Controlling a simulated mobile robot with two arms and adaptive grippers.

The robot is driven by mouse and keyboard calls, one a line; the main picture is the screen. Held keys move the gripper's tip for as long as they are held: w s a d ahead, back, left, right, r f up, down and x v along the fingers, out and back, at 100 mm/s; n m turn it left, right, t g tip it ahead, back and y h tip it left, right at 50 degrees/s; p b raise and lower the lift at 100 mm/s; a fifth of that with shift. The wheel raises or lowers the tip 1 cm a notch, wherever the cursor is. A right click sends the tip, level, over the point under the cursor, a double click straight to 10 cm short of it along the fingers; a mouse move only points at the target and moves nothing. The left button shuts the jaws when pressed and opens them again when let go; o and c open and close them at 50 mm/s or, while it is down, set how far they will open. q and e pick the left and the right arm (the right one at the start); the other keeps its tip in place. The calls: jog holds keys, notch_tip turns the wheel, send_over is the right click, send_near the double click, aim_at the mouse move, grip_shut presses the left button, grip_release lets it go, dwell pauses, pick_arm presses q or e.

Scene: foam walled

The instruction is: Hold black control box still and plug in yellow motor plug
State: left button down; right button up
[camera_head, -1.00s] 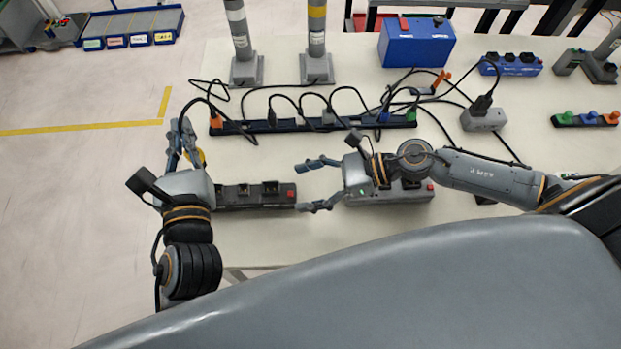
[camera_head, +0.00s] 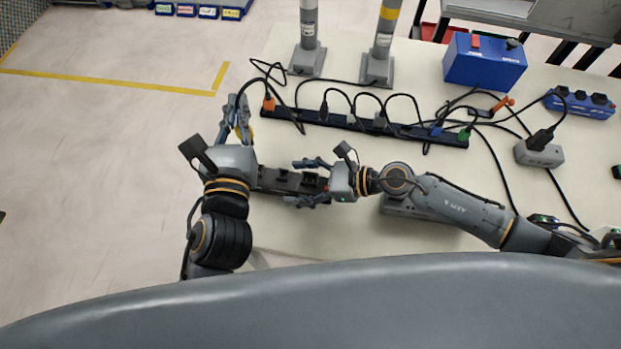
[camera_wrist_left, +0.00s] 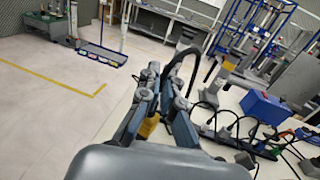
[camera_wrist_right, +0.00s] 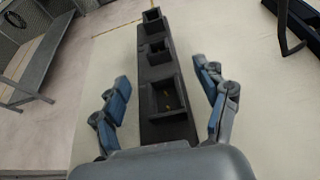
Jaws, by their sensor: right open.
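The black control box (camera_head: 272,180) lies on the table with square sockets along its top. In the right wrist view the box (camera_wrist_right: 155,72) runs between the fingers of my right gripper (camera_wrist_right: 162,78). My right gripper (camera_head: 303,182) is open, with a finger on each side and gaps to the box. My left gripper (camera_head: 235,112) is beyond the box's left end, fingers close together on the yellow motor plug (camera_wrist_left: 148,127). A black cable leaves between its fingertips. The plug also shows beside the fingers (camera_head: 248,134); the fingers partly hide it.
A long dark strip (camera_head: 340,122) with several cabled plugs lies behind the box. A grey box (camera_head: 400,208) lies under my right arm. A blue box (camera_head: 484,62), posts (camera_head: 307,60) and a grey socket block (camera_head: 540,154) stand farther back. Table in front is clear.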

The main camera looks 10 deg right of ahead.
jog(key=shift+a, duration=0.1)
jog(key=c, duration=1.4)
pick_arm(q)
jog(key=f+n+y, duration=0.1)
jog(key=y, duration=0.1)
jog(key=shift+w+a+f+n+y, duration=0.1)
jog(key=shift+w+f+n+y, duration=0.1)
jog(key=shift+f+n+y, duration=0.5)
jog(key=shift+n+y, duration=0.1)
jog(key=shift+y, duration=0.2)
jog(key=shift+f+n+y, duration=0.15)
jog(key=shift+n+y, duration=0.25)
jog(key=shift+y, duration=0.2)
jog(key=shift+s+n+y, duration=0.3)
jog(key=shift+n+y, duration=0.3)
jog(key=shift+y, duration=0.4)
